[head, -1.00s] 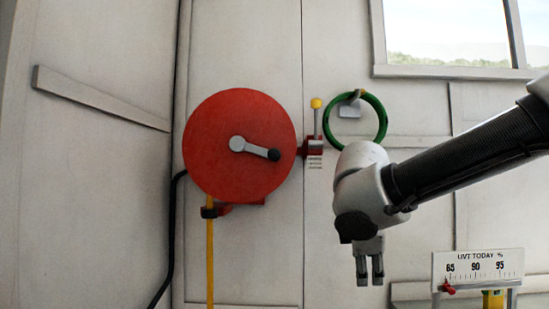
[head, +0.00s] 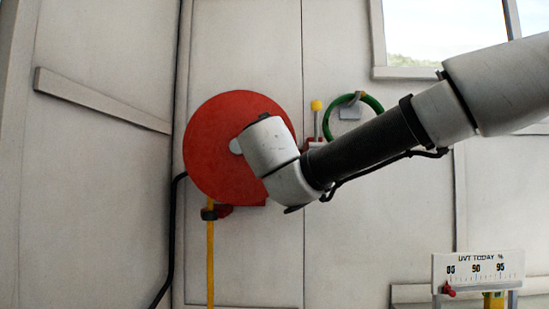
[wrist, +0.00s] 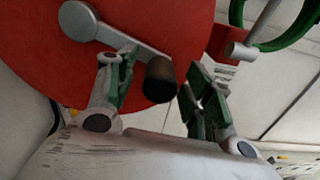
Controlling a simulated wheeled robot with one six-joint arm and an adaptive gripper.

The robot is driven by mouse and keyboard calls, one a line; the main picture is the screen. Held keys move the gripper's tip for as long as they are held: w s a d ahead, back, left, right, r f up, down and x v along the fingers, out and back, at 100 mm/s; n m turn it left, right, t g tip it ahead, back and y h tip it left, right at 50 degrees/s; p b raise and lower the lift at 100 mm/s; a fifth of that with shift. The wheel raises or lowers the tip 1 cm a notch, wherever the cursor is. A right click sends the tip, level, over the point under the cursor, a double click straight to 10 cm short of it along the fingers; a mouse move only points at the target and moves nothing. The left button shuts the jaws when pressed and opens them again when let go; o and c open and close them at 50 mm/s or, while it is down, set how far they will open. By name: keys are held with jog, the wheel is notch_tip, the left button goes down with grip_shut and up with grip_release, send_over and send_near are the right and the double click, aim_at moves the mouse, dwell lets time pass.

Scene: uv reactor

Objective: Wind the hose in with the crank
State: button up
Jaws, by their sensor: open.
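The red hose reel (head: 215,150) is fixed to the white wall, and a yellow hose (head: 210,265) hangs straight down from its underside. In the wrist view the crank's grey arm (wrist: 115,38) runs from its hub to a dark knob (wrist: 160,80) at the lower right. My gripper (wrist: 153,80) is open, with its green-padded fingers on either side of the knob. I cannot tell whether either finger touches it. In the head view my wrist hides the knob, most of the crank and my fingers; only part of the hub (head: 235,146) shows.
A yellow-knobbed lever (head: 316,112) stands right of the reel, close to my arm. A green ring (head: 372,102) hangs beyond it, partly covered by my arm. A UVT gauge (head: 477,268) stands at lower right. A black cable (head: 171,235) runs down left of the reel.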

jog(key=shift+w, duration=0.85)
jog(key=shift+d, duration=0.1)
grip_shut()
jog(key=shift+f, duration=0.25)
